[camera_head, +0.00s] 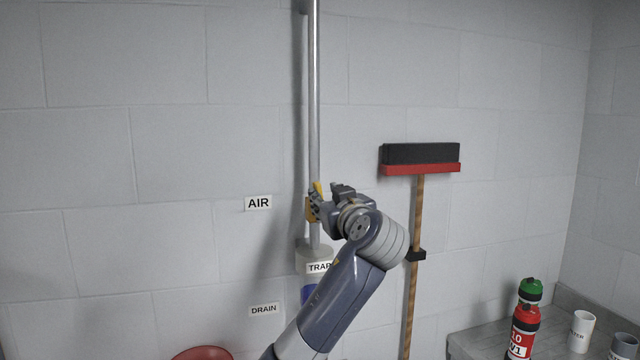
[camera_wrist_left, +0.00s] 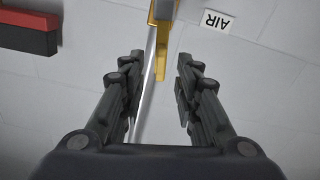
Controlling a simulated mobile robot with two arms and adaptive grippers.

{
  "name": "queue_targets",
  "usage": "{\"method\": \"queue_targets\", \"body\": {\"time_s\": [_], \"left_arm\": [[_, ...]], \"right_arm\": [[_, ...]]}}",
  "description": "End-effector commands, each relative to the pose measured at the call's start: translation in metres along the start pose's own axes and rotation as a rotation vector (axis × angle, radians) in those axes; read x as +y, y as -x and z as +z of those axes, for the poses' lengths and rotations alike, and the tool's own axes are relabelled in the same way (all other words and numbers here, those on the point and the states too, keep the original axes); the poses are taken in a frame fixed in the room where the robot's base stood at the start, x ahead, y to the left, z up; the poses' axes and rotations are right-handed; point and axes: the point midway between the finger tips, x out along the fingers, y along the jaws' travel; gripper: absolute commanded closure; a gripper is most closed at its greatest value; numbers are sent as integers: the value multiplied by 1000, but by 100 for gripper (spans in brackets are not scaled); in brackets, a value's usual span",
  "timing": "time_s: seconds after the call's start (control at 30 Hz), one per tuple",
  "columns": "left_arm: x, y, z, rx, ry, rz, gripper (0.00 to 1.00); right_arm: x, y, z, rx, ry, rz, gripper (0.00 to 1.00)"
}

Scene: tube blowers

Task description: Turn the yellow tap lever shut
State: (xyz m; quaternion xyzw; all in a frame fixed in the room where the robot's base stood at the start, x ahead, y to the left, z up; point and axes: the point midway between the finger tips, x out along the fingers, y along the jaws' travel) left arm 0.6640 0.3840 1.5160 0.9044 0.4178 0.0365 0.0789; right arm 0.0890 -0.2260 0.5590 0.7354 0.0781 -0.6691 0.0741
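The yellow tap lever (camera_head: 318,187) sits on a brass tap body (camera_head: 311,211) on the grey vertical pipe (camera_head: 314,100), beside the AIR label (camera_head: 258,203). In the head view it points up and is partly hidden by my left gripper (camera_head: 326,205). In the left wrist view the lever (camera_wrist_left: 162,62) lies in the gap between the fingertips of my left gripper (camera_wrist_left: 160,62), with space on both sides. The fingers are open and hold nothing. I cannot tell whether the lever is fully between them in depth. My right gripper is not in view.
A TRAP label (camera_head: 318,267) is on the pipe's base and a DRAIN label (camera_head: 264,310) is lower left. A red bottle (camera_head: 523,325) and a white cup (camera_head: 581,331) stand on a bench. The wall at left is bare.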

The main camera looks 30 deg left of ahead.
Motion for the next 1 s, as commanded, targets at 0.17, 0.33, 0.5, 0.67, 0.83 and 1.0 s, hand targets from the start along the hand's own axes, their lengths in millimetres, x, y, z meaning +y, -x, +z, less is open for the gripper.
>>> {"method": "queue_targets", "body": {"time_s": [0.17,0.33,0.5,0.67,0.83,1.0], "left_arm": [[0,-32,-4,-1,-4,-3,70],[0,-50,-2,-1,-3,-2,70],[0,-56,0,-1,-2,1,70],[0,-56,1,-1,-1,1,70],[0,-56,1,-1,-1,1,95],[0,-56,1,-1,-1,1,100]], "right_arm": [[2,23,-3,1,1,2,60],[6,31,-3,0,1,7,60],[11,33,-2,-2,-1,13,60],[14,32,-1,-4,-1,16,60],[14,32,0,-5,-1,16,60],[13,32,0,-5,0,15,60]]}}
